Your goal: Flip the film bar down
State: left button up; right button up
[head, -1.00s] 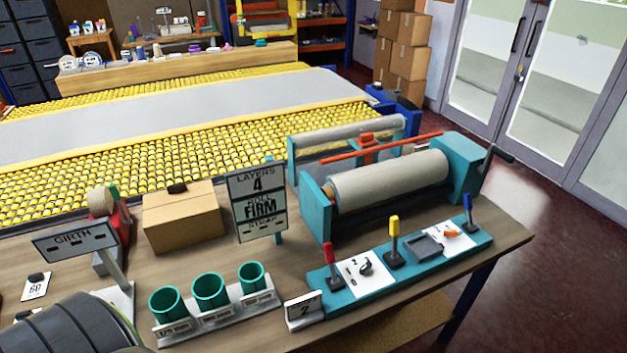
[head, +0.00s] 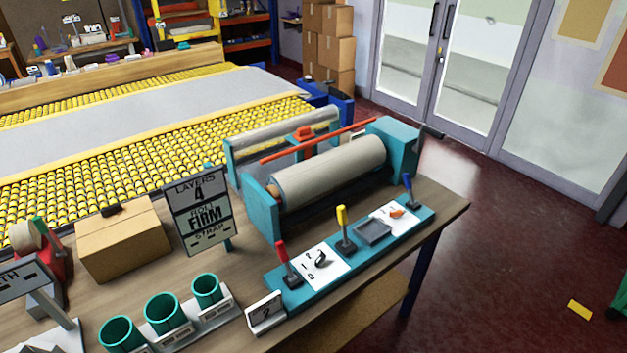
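The film bar, seemingly the long orange-red bar (head: 318,141) with a red block (head: 303,134) behind it, lies over the teal rolling machine (head: 262,205). It appears raised between the grey roll (head: 330,172) in front and a thinner roller (head: 285,130) behind. Its hinge is too small to make out. A teal control strip (head: 303,289) in front carries a red lever (head: 287,265), a yellow lever (head: 344,230) and a blue lever (head: 408,190), all standing up. Neither of my grippers shows in the head view.
A cardboard box (head: 123,240), tape dispenser (head: 45,255) and green cups (head: 163,312) are on the table's left. Open floor (head: 490,260) lies to the right.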

aim_at(406, 178)
jog(key=l+u, duration=0.1)
jog(key=u, duration=0.3)
jog(key=i+l+u, duration=0.2)
jog(key=l, duration=0.25)
jog(key=i+l+u, duration=0.15)
jog(key=l, duration=0.35)
jog(key=l+u, duration=0.2)
jog(key=l, duration=0.25)
jog(key=i+l+u, duration=0.15)
jog(key=l, duration=1.35)
jog(key=i+l, duration=0.1)
jog(key=l, duration=0.85)
jog(key=i+u, duration=0.05)
